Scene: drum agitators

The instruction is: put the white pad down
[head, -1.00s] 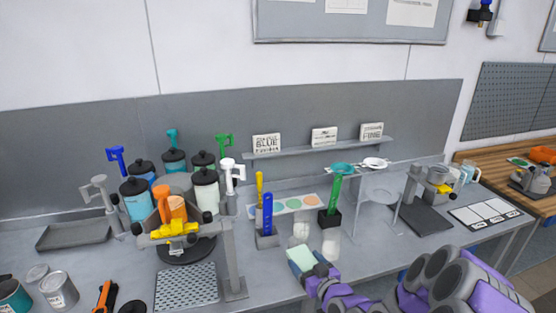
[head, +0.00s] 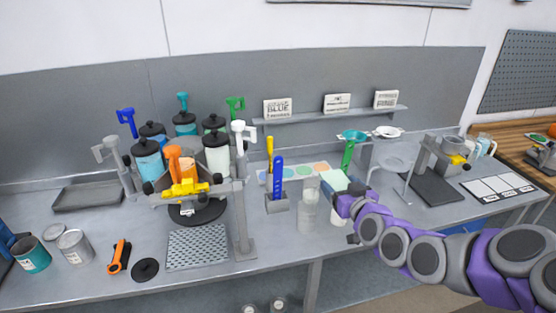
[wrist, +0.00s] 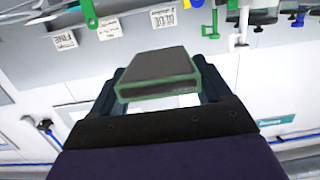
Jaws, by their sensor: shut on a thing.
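My gripper (head: 343,194) is shut on a small flat block, which I take to be the white pad (head: 333,180). In the head view it looks pale mint-white. It is held above the bench, in front of the green-handled tool and right of the clear jars. In the wrist view the pad (wrist: 158,75) sits between the two fingers (wrist: 160,92); its face looks grey in shadow, with a green rim. What lies directly beneath the pad is partly hidden by my gripper.
Clear jars (head: 308,211) stand just left of my gripper. A blue-handled holder (head: 277,200) is farther left. A clear stand (head: 394,163) and dark mat (head: 430,187) are to the right, beyond them a card with white squares (head: 498,187). The perforated plate (head: 197,248) lies front left.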

